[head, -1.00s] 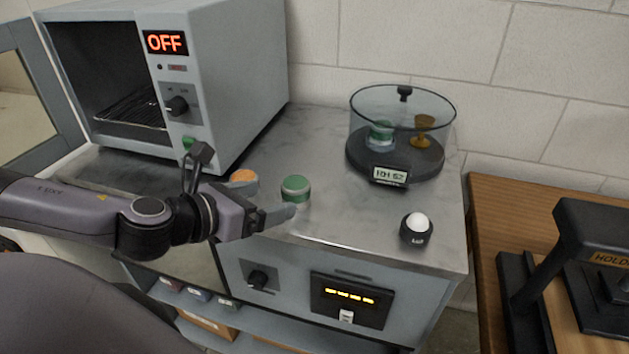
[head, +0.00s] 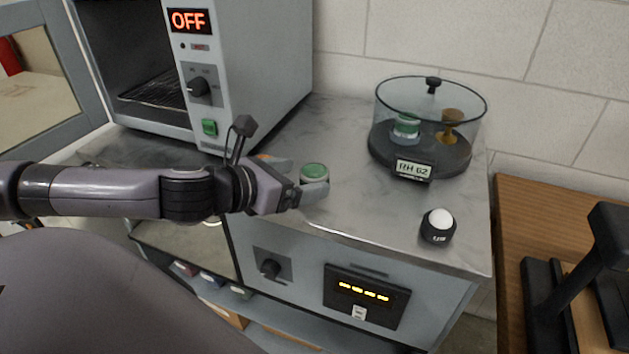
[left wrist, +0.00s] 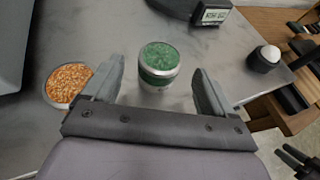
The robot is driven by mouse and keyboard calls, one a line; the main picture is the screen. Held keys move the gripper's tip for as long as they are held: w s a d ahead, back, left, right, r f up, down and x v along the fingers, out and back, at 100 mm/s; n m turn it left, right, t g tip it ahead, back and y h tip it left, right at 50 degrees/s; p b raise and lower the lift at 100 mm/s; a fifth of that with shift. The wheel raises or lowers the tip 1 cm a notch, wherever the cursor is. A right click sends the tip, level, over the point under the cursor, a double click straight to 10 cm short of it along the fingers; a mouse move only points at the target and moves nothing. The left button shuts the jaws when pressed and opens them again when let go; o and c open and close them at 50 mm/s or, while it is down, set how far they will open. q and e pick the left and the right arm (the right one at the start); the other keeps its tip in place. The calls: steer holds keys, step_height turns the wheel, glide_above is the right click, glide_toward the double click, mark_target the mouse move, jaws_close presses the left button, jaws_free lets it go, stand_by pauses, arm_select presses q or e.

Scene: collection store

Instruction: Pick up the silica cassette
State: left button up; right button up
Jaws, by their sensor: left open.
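A small round silica cassette (head: 314,173) with green granules on top and a pale metal side stands upright on the marble-look top. It also shows in the left wrist view (left wrist: 159,62). My left gripper (head: 302,180) is open, low over the top, with its fingers reaching towards either side of the green cassette. In the left wrist view the cassette lies between and slightly beyond the fingertips (left wrist: 158,76), with gaps on both sides. A similar round container with orange granules (left wrist: 68,84) is left of the left finger; in the head view my gripper mostly hides it.
A clear lidded desiccator (head: 430,125) holds another green-topped cassette (head: 406,127) and a brass-coloured cup (head: 450,123). A black puck with a white ball (head: 438,225) stands near the right edge. An oven reading OFF (head: 240,75) is at the back left.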

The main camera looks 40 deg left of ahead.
mark_target(304, 176)
arm_select(q)
steer(key=shift+p+x, duration=0.3)
steer(key=shift+x, duration=1.95)
steer(key=c, duration=1.1)
